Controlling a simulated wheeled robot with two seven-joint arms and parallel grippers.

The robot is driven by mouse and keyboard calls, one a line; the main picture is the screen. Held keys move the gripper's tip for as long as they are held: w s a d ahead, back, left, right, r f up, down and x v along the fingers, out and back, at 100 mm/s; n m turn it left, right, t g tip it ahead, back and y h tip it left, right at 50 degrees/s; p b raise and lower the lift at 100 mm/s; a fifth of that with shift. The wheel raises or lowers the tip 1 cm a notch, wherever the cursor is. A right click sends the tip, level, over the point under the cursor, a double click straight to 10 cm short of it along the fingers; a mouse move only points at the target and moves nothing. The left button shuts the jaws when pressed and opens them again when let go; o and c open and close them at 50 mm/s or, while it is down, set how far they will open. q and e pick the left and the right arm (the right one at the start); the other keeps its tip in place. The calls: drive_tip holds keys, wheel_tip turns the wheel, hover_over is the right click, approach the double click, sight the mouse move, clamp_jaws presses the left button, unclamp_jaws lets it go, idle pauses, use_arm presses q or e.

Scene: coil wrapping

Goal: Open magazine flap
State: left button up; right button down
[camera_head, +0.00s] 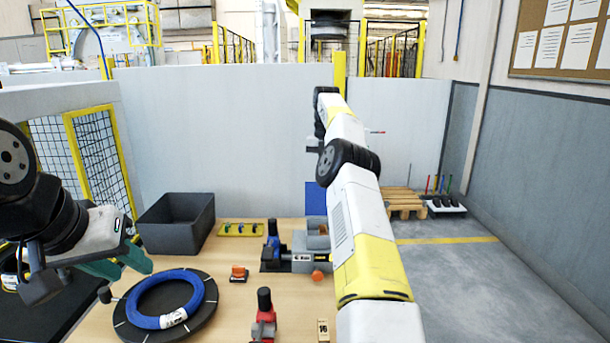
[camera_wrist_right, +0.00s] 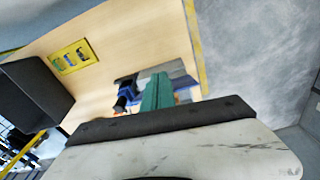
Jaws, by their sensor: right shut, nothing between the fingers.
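A grey device (camera_head: 300,262) with a blue and black upright part (camera_head: 273,240) stands at the back of the table. A grey box-like part (camera_head: 318,233) and a blue panel (camera_head: 315,198) show beside my right arm, which partly hides them. I cannot tell which part is the magazine flap. In the right wrist view my right gripper (camera_wrist_right: 157,80) has its green fingers together, with nothing between them. They overlap the device (camera_wrist_right: 180,72) in that picture; contact cannot be told. My left gripper (camera_head: 135,258) hangs at the left, near the turntable; its finger gap is unclear.
A blue coil (camera_head: 140,318) lies on a black turntable (camera_head: 205,324) at front left. A dark bin (camera_head: 176,222), a yellow tray (camera_head: 240,229), a small orange item (camera_head: 238,273) and a red tool with a black top (camera_head: 264,318) are on the table (camera_head: 225,300).

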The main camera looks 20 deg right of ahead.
drive_tip(key=shift+w+a+f, duration=0.1)
drive_tip(key=shift+a+f, duration=0.25)
drive_tip(key=shift+f, duration=0.2)
drive_tip(key=shift+r, duration=0.25)
